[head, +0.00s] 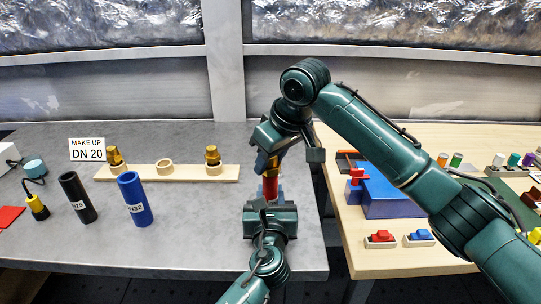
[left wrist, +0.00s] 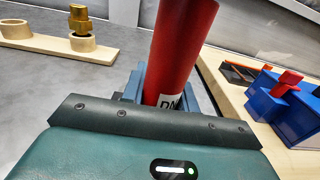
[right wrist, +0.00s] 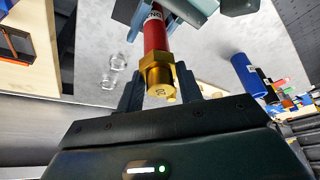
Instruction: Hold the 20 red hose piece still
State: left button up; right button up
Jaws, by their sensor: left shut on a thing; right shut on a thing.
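The red hose piece (head: 270,187) stands roughly upright over the grey table. It also shows large in the left wrist view (left wrist: 183,45), with a partly covered white "DN" label. My left gripper (head: 269,205) is shut on its lower part; the fingers (left wrist: 162,92) sit on either side of it. My right gripper (head: 283,157) is above the hose, shut on a brass fitting (right wrist: 158,78). The fitting meets the hose end in line with it. How deep it sits inside is hidden.
A "MAKE UP DN 20" sign (head: 87,150) stands behind a wooden rack (head: 187,173) with rings and brass fittings. A black hose (head: 78,198) and a blue hose (head: 135,199) stand in front. A blue block (head: 391,196) sits on the right table.

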jog(key=shift+f, duration=0.15)
jog(key=o, duration=1.5)
jog(key=shift+c, duration=0.2)
jog(key=shift+r, duration=3)
pick_arm(q)
jog(key=o, duration=1.8)
jog(key=shift+o, duration=0.5)
